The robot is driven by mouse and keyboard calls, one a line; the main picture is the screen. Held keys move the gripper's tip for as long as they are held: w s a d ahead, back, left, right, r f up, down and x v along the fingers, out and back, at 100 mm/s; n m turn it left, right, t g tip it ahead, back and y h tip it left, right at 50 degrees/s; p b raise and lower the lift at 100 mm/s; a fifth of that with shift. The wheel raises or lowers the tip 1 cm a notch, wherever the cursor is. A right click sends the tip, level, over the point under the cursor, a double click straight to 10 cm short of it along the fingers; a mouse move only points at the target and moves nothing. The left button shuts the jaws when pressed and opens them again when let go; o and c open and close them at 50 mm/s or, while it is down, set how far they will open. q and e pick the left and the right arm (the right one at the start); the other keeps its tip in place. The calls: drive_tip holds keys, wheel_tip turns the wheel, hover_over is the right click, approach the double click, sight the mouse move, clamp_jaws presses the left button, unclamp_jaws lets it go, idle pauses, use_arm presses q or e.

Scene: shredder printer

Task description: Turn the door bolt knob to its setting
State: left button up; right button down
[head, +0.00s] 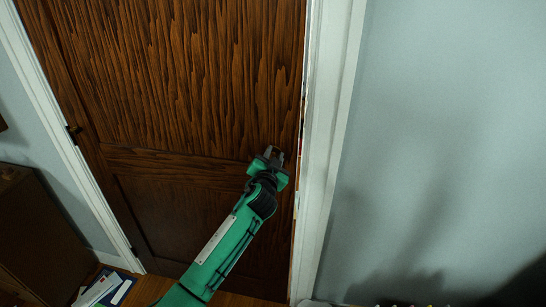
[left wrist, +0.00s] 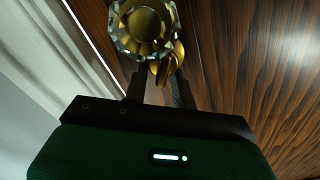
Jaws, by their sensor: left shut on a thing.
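A dark brown wooden door (head: 200,70) stands closed in its white frame in the head view. My left gripper (head: 272,153) is at the door's right edge, in front of the latch area, and hides the hardware there. In the left wrist view a round brass fitting (left wrist: 146,24) with a pale scalloped rim sits at the top. A smaller brass piece, the bolt knob (left wrist: 166,68), shows just below it, between the fingers of my left gripper (left wrist: 160,88), which is shut on it. The knob's exact angle is hard to read. My right gripper is not in view.
The white door frame (head: 332,130) runs close beside the gripper on the right, with a bare pale wall (head: 450,130) beyond. A dark cabinet (head: 40,240) stands at the lower left, with books or papers (head: 103,288) on the floor beside it.

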use_arm(q)
drive_tip(key=shift+d+f+m, duration=0.15)
drive_tip(key=shift+d+m, duration=0.05)
drive_tip(key=shift+m, duration=1.1)
drive_tip(key=o, duration=0.6)
drive_tip(key=shift+s, duration=0.1)
drive_tip(key=shift+s+a+b, duration=0.45)
drive_tip(key=shift+s+b, duration=0.05)
drive_tip(key=shift+s, duration=1.75)
drive_tip(key=shift+s+a+b, duration=0.45)
drive_tip(key=shift+s+b, duration=0.05)
drive_tip(key=shift+s, duration=1.7)
drive_tip(key=shift+s+a+b, duration=0.45)
drive_tip(key=shift+s+b, duration=0.05)
drive_tip(key=shift+s, duration=1.75)
drive_tip(key=shift+c, duration=0.3)
